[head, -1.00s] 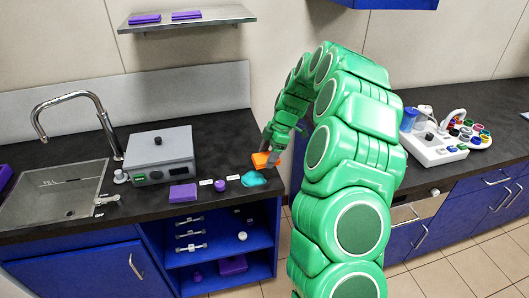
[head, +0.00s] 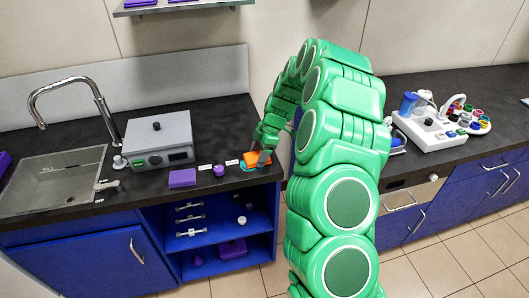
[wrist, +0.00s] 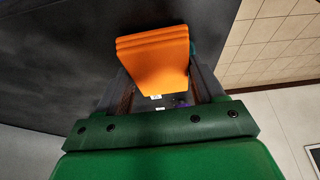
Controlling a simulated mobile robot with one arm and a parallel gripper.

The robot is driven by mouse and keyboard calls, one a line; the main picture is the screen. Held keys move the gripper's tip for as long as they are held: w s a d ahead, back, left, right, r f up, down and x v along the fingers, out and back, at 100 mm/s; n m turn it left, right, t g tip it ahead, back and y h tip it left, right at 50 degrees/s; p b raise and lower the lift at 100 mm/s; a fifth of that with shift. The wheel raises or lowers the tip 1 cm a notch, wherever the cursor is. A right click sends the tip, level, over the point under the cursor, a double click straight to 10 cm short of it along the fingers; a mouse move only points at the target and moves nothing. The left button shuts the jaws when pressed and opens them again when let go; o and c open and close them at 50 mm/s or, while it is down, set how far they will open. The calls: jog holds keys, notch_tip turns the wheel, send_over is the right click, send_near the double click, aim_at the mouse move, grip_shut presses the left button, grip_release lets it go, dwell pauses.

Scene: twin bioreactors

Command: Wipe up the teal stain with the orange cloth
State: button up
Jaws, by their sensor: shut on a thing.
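The orange cloth (head: 256,157) is a folded pad near the front right corner of the left counter. It fills the top middle of the wrist view (wrist: 155,62). My gripper (head: 265,154) is shut on the cloth, with a finger on each side of it. The teal stain (head: 244,167) lies on the counter under the cloth.
A purple block (head: 182,178) and a small purple round piece (head: 219,170) with labels sit left of the cloth. A grey box device (head: 157,140) stands behind them, beside the sink (head: 55,182). The counter's front edge and right end are close to the cloth.

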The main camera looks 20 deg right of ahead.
aim_at(247, 158)
jog(key=shift+a+f, duration=0.25)
jog(key=shift+a, duration=0.2)
jog(key=shift+a+r, duration=0.15)
jog(key=shift+a, duration=2.3)
jog(key=shift+s+a+f, duration=0.1)
jog(key=shift+a+f, duration=0.1)
jog(key=shift+a, duration=0.35)
jog(key=shift+a+r, duration=0.15)
jog(key=shift+r, duration=0.1)
jog(key=shift+d+f, duration=0.2)
jog(key=shift+f, duration=0.05)
jog(key=shift+d+r, duration=0.15)
jog(key=shift+d, duration=4.8)
jog(key=shift+a+r, duration=0.1)
jog(key=shift+r, duration=3.8)
